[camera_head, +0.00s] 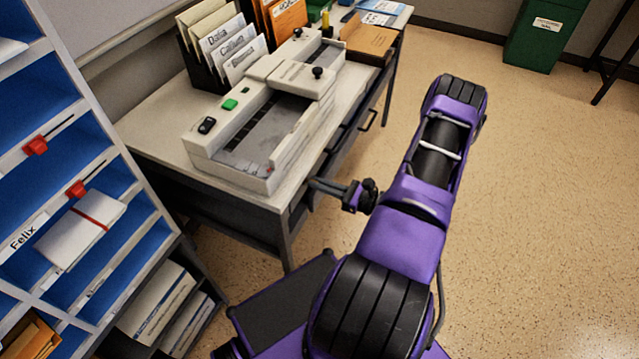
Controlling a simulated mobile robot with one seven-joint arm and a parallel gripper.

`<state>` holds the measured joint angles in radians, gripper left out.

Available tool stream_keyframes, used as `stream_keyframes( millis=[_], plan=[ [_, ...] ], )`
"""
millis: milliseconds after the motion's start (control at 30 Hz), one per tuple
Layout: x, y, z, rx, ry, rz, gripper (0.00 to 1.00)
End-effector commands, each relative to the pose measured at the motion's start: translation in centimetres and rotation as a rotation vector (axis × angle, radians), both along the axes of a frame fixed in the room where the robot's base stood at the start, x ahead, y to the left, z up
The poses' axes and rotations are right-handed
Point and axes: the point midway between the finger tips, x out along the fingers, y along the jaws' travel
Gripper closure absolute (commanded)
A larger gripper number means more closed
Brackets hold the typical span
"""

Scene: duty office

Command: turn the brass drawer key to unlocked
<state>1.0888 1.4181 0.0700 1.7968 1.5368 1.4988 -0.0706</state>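My gripper (318,185) reaches left to the drawer front (335,152) under the desk top, near the desk's front corner. Its dark fingers are small here, and I cannot tell whether they are open or shut, or whether they touch the front. The brass drawer key is not discernible; it may be hidden by the fingers or too small to see. A dark drawer handle (370,120) shows farther along the front.
On the desk (160,138) stand a pale machine (235,135), a rack of labelled envelopes (225,50) and a brown box (368,40). A blue-lined pigeonhole shelf (115,180) stands at left. Open floor (540,200) lies at right, with a green bin (545,35) behind.

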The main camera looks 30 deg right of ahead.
Motion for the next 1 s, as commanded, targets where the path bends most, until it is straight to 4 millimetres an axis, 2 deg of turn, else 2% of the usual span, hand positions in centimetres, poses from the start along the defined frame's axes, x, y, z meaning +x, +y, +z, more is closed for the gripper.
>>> stream_keyframes(
  millis=[567,1000],
  plan=[
    [-0.01,-0.08,-0.06,0.051,0.029,-0.001,1.00],
    [0.15,-0.31,-0.16,0.347,0.203,-0.001,1.00]
  ],
)
